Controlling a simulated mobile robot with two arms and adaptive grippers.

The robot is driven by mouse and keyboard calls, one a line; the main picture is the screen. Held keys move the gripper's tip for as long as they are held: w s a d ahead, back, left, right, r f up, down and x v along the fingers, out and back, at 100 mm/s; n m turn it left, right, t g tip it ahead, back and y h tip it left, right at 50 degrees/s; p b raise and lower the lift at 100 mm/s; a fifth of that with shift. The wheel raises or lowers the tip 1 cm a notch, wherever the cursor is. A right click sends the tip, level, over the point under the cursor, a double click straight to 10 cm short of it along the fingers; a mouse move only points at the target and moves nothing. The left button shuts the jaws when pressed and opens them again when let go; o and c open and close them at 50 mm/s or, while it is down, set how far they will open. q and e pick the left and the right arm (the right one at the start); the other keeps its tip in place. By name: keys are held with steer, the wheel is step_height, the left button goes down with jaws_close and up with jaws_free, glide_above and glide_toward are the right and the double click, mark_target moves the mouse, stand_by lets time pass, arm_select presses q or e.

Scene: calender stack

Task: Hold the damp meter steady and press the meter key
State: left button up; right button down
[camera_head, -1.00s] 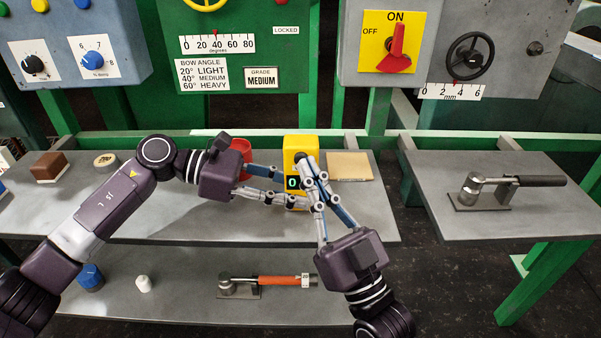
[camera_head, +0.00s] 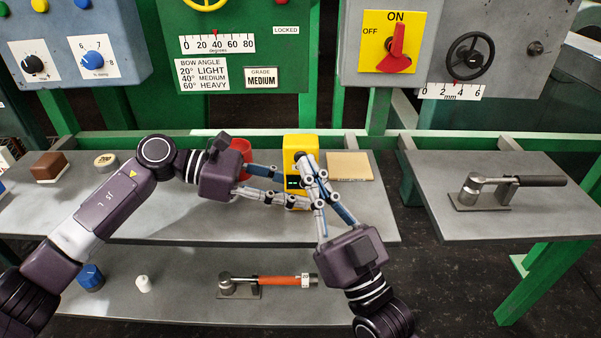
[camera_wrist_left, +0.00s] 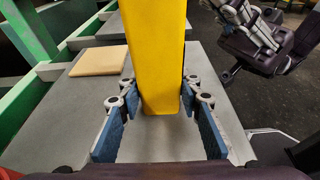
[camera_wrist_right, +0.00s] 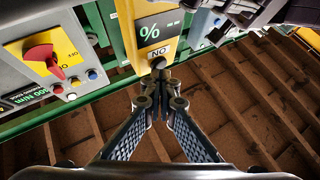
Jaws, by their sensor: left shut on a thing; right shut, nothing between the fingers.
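The damp meter (camera_head: 300,144) is a yellow upright block on the bench, and it fills the middle of the left wrist view (camera_wrist_left: 157,50). My left gripper (camera_head: 281,187) is shut on its sides, one blue-padded finger on each side. The meter's dark display (camera_wrist_right: 174,22) shows dashes in the right wrist view. The dark round meter key (camera_wrist_right: 158,62) sits beside the ON label. My right gripper (camera_head: 308,172) is shut and empty, its tips in front of the meter at the key. Whether they touch the key I cannot tell; the fingers partly hide the meter's face.
A tan pad (camera_head: 349,166) lies right of the meter, and a red cup (camera_head: 241,146) stands behind my left gripper. A brown block (camera_head: 50,166) and a round tin (camera_head: 106,160) are at the left. A lower shelf (camera_head: 190,300) holds an orange-handled tool (camera_head: 277,281).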

arm_select(q)
steer(key=shift+s, duration=0.1)
arm_select(e)
steer(key=shift+s, duration=0.4)
steer(key=s, duration=0.6)
steer(key=shift+w, duration=0.1)
arm_select(q)
steer(key=o, duration=0.9)
steer(key=shift+o, duration=0.2)
